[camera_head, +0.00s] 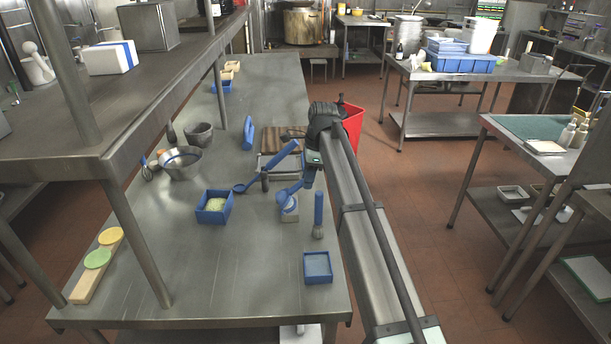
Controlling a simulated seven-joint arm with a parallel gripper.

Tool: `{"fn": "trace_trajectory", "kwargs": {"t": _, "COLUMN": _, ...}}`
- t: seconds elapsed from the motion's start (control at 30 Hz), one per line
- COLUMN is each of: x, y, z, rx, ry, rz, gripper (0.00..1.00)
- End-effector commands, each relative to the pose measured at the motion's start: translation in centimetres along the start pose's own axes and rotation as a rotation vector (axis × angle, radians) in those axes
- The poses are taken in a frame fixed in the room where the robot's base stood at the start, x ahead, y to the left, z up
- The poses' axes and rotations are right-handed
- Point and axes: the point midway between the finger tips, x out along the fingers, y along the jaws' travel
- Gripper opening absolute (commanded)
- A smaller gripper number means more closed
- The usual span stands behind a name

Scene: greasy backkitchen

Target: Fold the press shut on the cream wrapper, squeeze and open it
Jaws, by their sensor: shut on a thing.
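The blue press (287,196) is on the steel table, right of the middle, below the end of my arm. My gripper (309,173) is at the upper right of the press and appears shut on its blue handle. The fingertips are small and partly hidden by my wrist. A pale patch (290,213) shows under the press's blue part. I cannot tell whether it is the cream wrapper or how far the press is folded.
A blue-handled brush (318,208) and a blue tray (318,281) are nearby. A metal bowl (181,175) stands farther left.

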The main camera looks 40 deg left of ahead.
Motion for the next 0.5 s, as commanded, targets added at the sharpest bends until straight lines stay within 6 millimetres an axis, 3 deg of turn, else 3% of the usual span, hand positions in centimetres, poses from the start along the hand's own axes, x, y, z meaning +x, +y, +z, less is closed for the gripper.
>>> {"fn": "trace_trajectory", "kwargs": {"t": 0.2, "x": 0.9, "y": 0.0, "z": -1.4, "rx": 0.001, "ry": 0.002, "rz": 0.000, "gripper": 0.08}}
{"fn": "trace_trajectory", "kwargs": {"t": 0.5, "x": 1.0, "y": 0.0, "z": -1.6, "rx": 0.000, "ry": 0.003, "rz": 0.000, "gripper": 0.08}}
